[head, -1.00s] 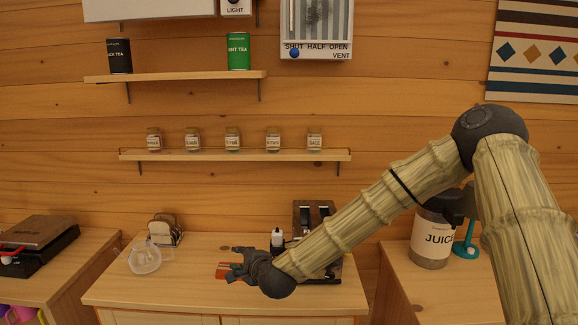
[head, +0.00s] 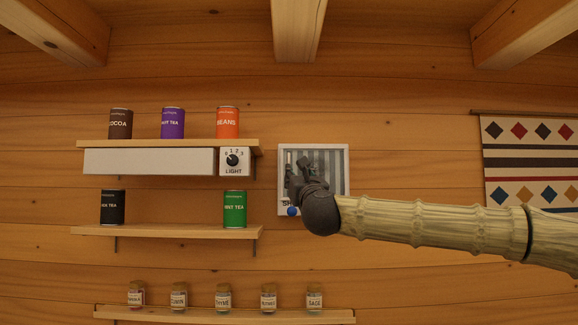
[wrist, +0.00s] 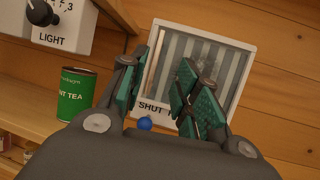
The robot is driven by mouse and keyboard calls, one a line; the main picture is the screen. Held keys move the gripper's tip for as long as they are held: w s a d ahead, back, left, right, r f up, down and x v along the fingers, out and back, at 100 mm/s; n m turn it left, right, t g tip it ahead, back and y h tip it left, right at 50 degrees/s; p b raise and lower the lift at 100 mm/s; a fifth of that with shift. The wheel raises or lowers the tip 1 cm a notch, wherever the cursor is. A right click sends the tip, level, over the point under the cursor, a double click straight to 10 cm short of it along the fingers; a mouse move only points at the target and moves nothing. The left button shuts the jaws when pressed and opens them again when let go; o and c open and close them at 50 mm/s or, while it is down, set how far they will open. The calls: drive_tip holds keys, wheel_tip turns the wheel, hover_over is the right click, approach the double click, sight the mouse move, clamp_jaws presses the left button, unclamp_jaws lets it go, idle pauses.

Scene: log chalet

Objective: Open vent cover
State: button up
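The vent (head: 335,170) is a white-framed panel with grey vertical slats, mounted on the log wall; it also shows in the wrist view (wrist: 232,72). A thin pale upright bar stands near its left edge. A blue knob (head: 292,211) sits below, by the word SHUT; it shows low in the wrist view (wrist: 145,124). My gripper (head: 302,168) is in front of the vent's left part and hides most of the lettering. In the wrist view its fingers (wrist: 160,84) are spread with nothing between them. I cannot tell whether it touches the vent.
Left of the vent are a light dial (head: 233,161) and a green tea tin (head: 235,209) on a shelf (head: 160,231). A spice shelf (head: 225,315) is below. A patterned hanging (head: 530,165) is at right.

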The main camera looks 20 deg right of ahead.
drive_tip(key=p+x, duration=0.5)
drive_tip(key=x, duration=0.5)
drive_tip(key=shift+w+a+p, duration=0.15)
drive_tip(key=shift+w+p, duration=0.2)
clamp_jaws()
